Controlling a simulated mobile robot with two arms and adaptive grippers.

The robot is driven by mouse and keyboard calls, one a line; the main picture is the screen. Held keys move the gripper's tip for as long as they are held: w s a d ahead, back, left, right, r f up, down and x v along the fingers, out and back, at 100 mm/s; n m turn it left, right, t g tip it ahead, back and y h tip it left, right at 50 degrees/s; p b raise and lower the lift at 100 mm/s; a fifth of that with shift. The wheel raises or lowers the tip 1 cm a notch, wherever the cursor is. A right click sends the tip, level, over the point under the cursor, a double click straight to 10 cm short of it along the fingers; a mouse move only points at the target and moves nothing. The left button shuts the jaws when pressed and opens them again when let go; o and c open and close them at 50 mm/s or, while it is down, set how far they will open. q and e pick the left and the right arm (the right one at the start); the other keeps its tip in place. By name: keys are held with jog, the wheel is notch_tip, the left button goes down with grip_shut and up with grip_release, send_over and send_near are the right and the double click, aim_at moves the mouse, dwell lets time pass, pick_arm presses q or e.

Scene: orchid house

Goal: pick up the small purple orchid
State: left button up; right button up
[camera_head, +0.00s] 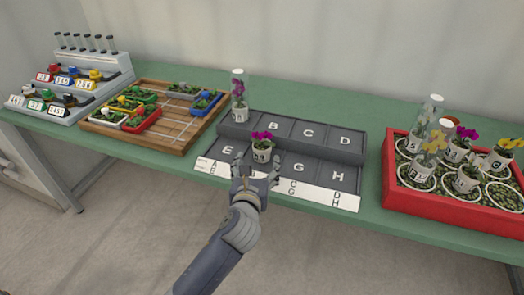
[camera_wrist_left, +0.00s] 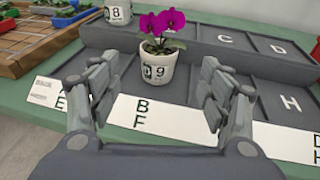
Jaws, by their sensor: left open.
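A small purple orchid (camera_head: 263,140) in a white pot stands upright on the lower step of a grey lettered stand (camera_head: 318,170), between the letters E and G. In the left wrist view the orchid's pot (camera_wrist_left: 154,75) shows the number 9, with two magenta flowers above it. My left gripper (camera_head: 255,172) is open just in front of the pot. In the left wrist view its two fingers (camera_wrist_left: 158,98) are spread, with the pot beyond and between them, apart from both. The right gripper is not in view.
Another purple orchid under a clear cover (camera_head: 239,88) stands on the upper step, behind left. A red tray (camera_head: 388,165) with several potted orchids is at the right. A wooden board (camera_head: 172,132) with small trays is at the left. Other stand compartments are empty.

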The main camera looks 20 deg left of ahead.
aim_at(262, 147)
pick_arm(q)
jog(key=x, duration=1)
jog(key=shift+w+a+f+b, duration=0.15)
jog(key=shift+w+f+b, duration=0.15)
jog(key=shift+b, duration=0.05)
jog(key=c, duration=1.2)
